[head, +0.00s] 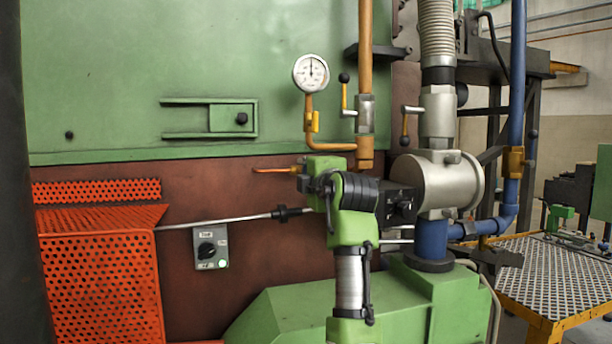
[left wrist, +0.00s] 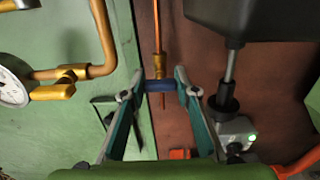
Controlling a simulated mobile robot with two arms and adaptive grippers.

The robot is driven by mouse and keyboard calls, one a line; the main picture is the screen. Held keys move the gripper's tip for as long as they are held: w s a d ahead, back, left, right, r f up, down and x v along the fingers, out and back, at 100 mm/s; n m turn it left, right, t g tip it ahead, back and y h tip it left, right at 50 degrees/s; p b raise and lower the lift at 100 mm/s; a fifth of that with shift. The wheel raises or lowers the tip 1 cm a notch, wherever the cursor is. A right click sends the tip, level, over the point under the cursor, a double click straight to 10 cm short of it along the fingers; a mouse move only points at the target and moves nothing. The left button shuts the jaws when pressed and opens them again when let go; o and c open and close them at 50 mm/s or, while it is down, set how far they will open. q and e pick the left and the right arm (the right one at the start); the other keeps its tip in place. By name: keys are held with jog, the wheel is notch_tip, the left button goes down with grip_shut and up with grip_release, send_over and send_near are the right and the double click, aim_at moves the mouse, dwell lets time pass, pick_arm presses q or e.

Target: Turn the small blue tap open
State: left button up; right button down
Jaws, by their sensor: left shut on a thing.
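The small blue tap (left wrist: 161,85) shows in the left wrist view as a short blue piece on a thin copper pipe (left wrist: 157,35). My left gripper (left wrist: 160,88) is shut on it, one finger at each end of the blue piece. In the head view the thin copper pipe (head: 274,170) sticks out left of my left wrist, in front of the brown furnace wall. There my own wrist hides the blue tap and the fingertips. My right gripper is in neither view.
A pressure gauge (head: 311,73) on an orange pipe stands above my wrist. Close right are a yellow-handled lever (head: 345,93) and a silver valve body (head: 437,181). A switch box (head: 210,247) and a red perforated guard (head: 98,290) are lower left.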

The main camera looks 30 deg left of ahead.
pick_arm(q)
jog(key=shift+f, duration=0.1)
jog(key=o, duration=1.1)
jog(key=v, duration=0.7)
jog(key=shift+s+d, duration=0.1)
jog(key=shift+s, duration=0.1)
